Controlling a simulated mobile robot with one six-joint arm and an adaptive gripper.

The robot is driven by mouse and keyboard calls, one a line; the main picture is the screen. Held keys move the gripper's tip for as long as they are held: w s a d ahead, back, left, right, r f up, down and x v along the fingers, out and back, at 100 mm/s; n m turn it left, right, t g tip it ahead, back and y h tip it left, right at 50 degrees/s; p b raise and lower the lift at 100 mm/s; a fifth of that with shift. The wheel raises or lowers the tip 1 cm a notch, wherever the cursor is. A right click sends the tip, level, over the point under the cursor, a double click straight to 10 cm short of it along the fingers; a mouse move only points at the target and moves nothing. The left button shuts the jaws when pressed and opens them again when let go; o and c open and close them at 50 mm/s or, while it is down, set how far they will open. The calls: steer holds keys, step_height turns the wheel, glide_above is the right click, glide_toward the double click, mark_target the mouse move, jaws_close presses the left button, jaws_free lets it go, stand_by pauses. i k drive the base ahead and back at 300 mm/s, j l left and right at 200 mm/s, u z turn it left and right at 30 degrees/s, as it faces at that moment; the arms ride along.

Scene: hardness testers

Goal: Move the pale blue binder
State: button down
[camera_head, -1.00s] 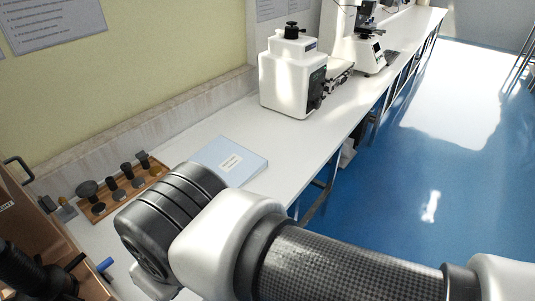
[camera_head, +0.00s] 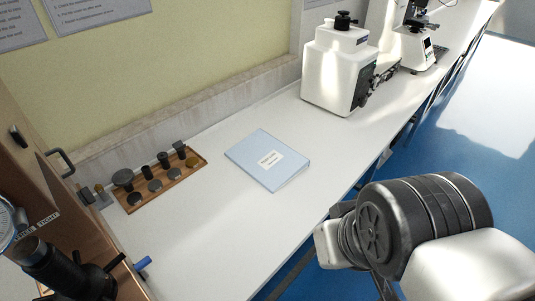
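My arm comes in at the lower right, over the blue floor in front of the bench, apart from the binder. The end of my arm points away from the camera, and I cannot make out the gripper's fingers.
The white bench (camera_head: 217,222) is clear around the binder. A wooden tray (camera_head: 133,208) with several dark metal pieces is to the left. A white hardness tester (camera_head: 325,75) stands behind right, with a microscope-like tester (camera_head: 415,50) beyond. A blue-handled item (camera_head: 142,264) is near the lower left.

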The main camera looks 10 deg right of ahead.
mark_target(269, 162)
steer(key=i+l+u, duration=0.1)
steer(key=i+l, duration=0.15)
steer(key=i+l+u, duration=0.1)
steer(key=i+l, duration=0.2)
steer(key=l, duration=0.2)
steer(key=i+l+u, duration=0.1)
steer(key=i+l, duration=0.15)
steer(key=i+l+u, duration=0.1)
steer(key=l, duration=0.45)
steer(key=i+l+u, duration=0.1)
steer(key=i+l, duration=0.25)
steer(key=l, duration=0.05)
